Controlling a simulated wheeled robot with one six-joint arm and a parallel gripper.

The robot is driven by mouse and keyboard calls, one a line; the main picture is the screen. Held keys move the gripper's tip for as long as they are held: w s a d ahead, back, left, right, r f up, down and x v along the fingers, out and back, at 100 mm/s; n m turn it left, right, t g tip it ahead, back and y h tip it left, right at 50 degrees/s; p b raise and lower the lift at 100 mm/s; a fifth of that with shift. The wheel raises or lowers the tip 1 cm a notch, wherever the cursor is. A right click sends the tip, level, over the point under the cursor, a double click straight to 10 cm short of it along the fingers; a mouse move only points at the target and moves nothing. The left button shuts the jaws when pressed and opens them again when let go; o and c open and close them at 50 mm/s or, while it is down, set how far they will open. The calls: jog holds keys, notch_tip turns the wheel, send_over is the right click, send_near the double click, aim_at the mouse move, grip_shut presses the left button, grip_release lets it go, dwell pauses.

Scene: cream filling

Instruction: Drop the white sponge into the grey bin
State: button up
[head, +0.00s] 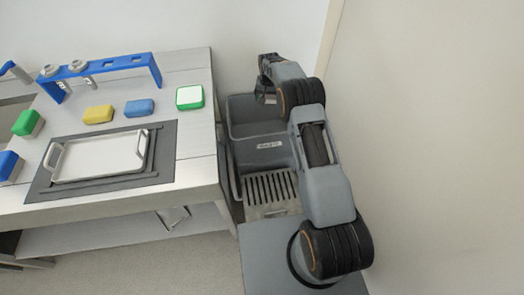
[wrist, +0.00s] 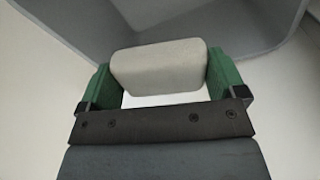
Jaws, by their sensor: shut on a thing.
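My gripper (wrist: 158,75) is shut on the white sponge (wrist: 155,68), a pale rounded block held between two green fingers in the wrist view. The grey bin (wrist: 235,28) shows past the sponge in the wrist view, with its walls and rim filling the upper part. In the head view the grey bin (head: 242,112) stands beside the right end of the table. My gripper (head: 266,92) hangs over the bin's far part there. The sponge is too small or hidden to make out in the head view.
The table (head: 195,150) holds a metal tray (head: 100,158) on a dark mat, a blue rack (head: 100,68), and yellow (head: 98,114), blue (head: 139,108) and green-and-white (head: 190,97) blocks. A pale wall (head: 430,130) is close on the right.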

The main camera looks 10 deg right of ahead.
jog(key=shift+f+b, duration=0.5)
jog(key=shift+f, duration=1.05)
jog(key=o, duration=0.6)
jog(key=r, duration=0.4)
jog(key=s+r, duration=0.1)
jog(key=r, duration=0.8)
jog(key=shift+s+a+r+p, duration=0.2)
jog(key=shift+s+r+p, duration=0.1)
jog(key=shift+s+r, duration=0.05)
jog(key=shift+w, duration=0.1)
